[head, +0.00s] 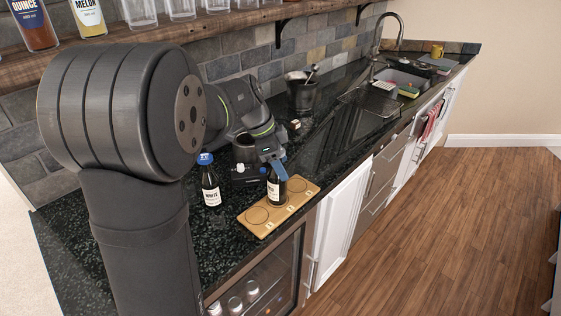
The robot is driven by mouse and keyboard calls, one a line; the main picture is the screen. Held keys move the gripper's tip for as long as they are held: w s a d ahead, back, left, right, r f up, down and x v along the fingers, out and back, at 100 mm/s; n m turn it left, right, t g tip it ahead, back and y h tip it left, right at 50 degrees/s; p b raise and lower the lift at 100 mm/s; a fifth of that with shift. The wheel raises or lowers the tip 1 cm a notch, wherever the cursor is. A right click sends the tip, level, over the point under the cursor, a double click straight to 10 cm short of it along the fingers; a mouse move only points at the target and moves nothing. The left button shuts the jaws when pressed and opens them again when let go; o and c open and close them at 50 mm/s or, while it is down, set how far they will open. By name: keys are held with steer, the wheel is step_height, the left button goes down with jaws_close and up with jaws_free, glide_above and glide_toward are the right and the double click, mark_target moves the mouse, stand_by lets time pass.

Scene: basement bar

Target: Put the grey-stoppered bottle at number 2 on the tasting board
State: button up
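A dark bottle with a white label (274,190) stands upright on the wooden tasting board (250,226), at its middle ring. Whether its base touches the board is too small to tell. My gripper (275,166) is at the top of this bottle, with a blue finger across its neck. The gripper hides the stopper, so its colour does not show. Whether the fingers are closed on the neck cannot be made out. The board has three rings in a row with small number marks along its front edge, too small to read. The near ring and the far ring are empty.
A dark bottle with a blue stopper (210,181) and a white label stands left of the board. A dark bucket (301,93), a small light cube (295,124) and a sink (407,79) lie further back. The counter's front edge runs close beside the board.

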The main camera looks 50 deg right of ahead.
steer(key=shift+r, duration=0.1)
steer(key=v, duration=1.2)
steer(key=x, duration=1.2)
steer(key=shift+f, duration=0.2)
step_height(320, 180, up, 4)
steer(key=shift+f, duration=0.25)
steer(key=shift+r, duration=0.45)
